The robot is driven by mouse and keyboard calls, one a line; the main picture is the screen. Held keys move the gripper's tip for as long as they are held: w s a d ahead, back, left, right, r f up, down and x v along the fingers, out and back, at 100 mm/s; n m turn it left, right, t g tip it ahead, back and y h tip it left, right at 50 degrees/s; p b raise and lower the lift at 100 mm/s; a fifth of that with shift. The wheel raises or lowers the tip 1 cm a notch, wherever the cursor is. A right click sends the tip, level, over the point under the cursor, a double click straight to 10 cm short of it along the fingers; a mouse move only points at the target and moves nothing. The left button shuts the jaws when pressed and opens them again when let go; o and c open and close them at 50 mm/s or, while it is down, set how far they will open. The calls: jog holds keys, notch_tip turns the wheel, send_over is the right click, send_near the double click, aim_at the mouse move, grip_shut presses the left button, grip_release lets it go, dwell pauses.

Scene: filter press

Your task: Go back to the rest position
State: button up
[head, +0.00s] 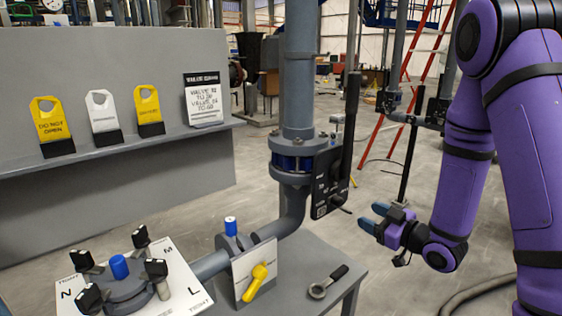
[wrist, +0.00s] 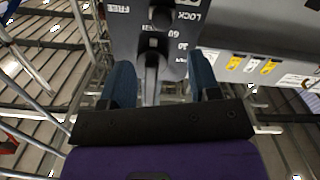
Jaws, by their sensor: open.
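My purple arm comes in from the right in the head view. My gripper (head: 372,218) is open and empty, its blue fingers pointing left toward the pipe. It is apart from the dark dial plate (head: 328,180) on the vertical pipe, to the right of and a little below it. In the wrist view, my gripper's two blue fingers (wrist: 161,70) stand spread. The dial plate (wrist: 125,30), marked FREE and LOCK with numbers, shows ahead of them. Its lever (wrist: 152,75) appears between the fingers, with no finger seen touching it.
The grey vertical pipe (head: 298,80) stands left of my gripper. A grey table (head: 318,265) holds a yellow-handled valve (head: 255,283) and a black-handled tool (head: 328,282). Tags stand on a grey shelf (head: 190,137). A red ladder (head: 415,80) is behind. Floor below my gripper looks clear.

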jog(key=s+d+r+m+g+h, duration=0.2)
jog(key=d+r+m+h, duration=0.1)
jog(key=r+h, duration=0.3)
jog(key=s+d+r+m+g+h, duration=0.1)
jog(key=s+d+r+m+h, duration=0.2)
jog(key=r, duration=0.5)
jog(key=s+a+r+m+g, duration=0.2)
jog(key=s+r+g, duration=0.1)
jog(key=s, duration=0.8)
jog(key=s+a+r+m+g, duration=0.2)
jog(key=s+r+g, duration=0.1)
jog(key=s, duration=0.9)
jog(key=shift+r+h, duration=0.4)
jog(key=shift+r, duration=0.2)
jog(key=shift+s+a, duration=0.1)
